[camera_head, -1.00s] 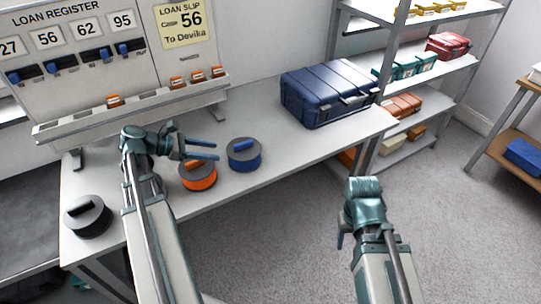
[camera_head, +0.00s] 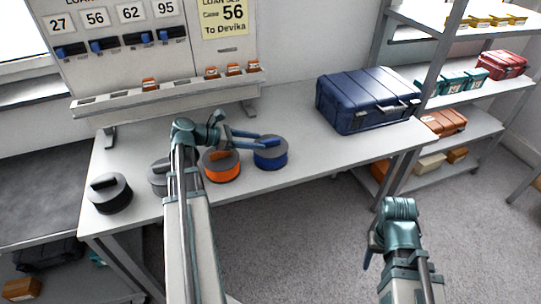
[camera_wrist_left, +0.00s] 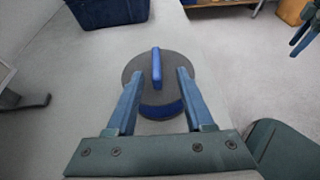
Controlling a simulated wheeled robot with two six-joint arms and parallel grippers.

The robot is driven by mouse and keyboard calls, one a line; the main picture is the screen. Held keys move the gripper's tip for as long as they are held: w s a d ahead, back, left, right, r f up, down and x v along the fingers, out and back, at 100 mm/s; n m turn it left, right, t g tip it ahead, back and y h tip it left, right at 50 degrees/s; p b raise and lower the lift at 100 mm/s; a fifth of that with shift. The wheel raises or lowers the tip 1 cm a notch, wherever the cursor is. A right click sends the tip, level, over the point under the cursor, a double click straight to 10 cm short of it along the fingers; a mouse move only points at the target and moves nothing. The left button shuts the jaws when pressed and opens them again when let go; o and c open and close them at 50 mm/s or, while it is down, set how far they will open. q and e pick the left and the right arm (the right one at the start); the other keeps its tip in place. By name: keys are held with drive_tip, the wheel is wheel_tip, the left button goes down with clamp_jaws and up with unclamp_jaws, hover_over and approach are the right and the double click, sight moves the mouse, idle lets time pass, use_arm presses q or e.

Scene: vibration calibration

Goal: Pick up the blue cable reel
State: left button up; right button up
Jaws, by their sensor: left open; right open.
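The blue cable reel (camera_head: 271,160) stands on the bench, right of the orange reel. It has a dark top with a raised blue handle bar, which shows in the left wrist view (camera_wrist_left: 156,66). My left gripper (camera_head: 268,140) is open, its fingers reaching over the reel's top in the head view. In the left wrist view the two fingertips (camera_wrist_left: 159,76) lie either side of the handle, apart from it; their height above the reel is hard to tell. My right gripper (camera_head: 371,252) is open and empty, in front of the bench over the floor.
An orange reel (camera_head: 222,172) stands close left of the blue one. A grey reel (camera_head: 158,184), partly behind my left arm, and a black reel (camera_head: 110,200) are further left. A navy case (camera_head: 365,103) is at the bench's right end. A board with a ledge (camera_head: 180,95) stands behind.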

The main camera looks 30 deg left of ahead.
sight(269, 140)
use_arm(q)
drive_tip(key=shift+w+d, duration=0.15)
drive_tip(key=b+x, duration=0.1)
drive_tip(key=x, duration=0.4)
drive_tip(key=shift+w+b, duration=0.3)
drive_tip(key=shift+b, duration=0.05)
clamp_jaws()
drive_tip(key=shift+r, duration=0.1)
idle(1.1)
